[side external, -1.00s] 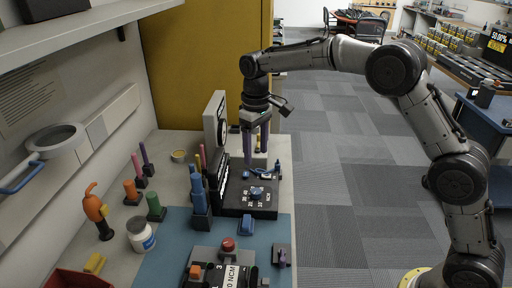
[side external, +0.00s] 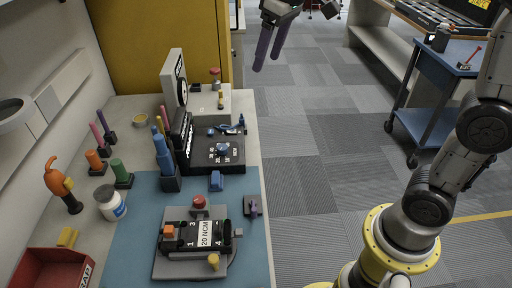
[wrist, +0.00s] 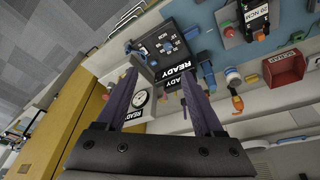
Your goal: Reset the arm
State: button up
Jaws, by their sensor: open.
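My gripper (side external: 266,62) has two long purple fingers. In the side external view it is at the top of the picture, high and beyond the bench's right edge, over the carpet side. The fingers are apart with nothing between them. The wrist view also shows the open, empty fingers (wrist: 158,75), with the bench seen beyond them. Part of my arm between the gripper and the elbow is outside the side external view.
The bench holds a black dial box (side external: 218,153), a round gauge (side external: 178,88), a fixture labelled 20 NCM (side external: 205,234), a white jar (side external: 108,203), an orange-handled tool (side external: 58,181) and a red bin (side external: 48,268). A blue cart (side external: 432,110) stands right. Carpet between is clear.

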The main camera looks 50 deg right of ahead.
jog(key=s+d+t, duration=0.2)
jog(key=s, duration=1.2)
jog(key=s+f+m, duration=0.1)
jog(key=s+f, duration=0.6)
jog(key=f, duration=0.2)
jog(key=shift+s+d+f, duration=0.15)
jog(key=shift+s+f, duration=0.2)
jog(key=shift+s, duration=0.05)
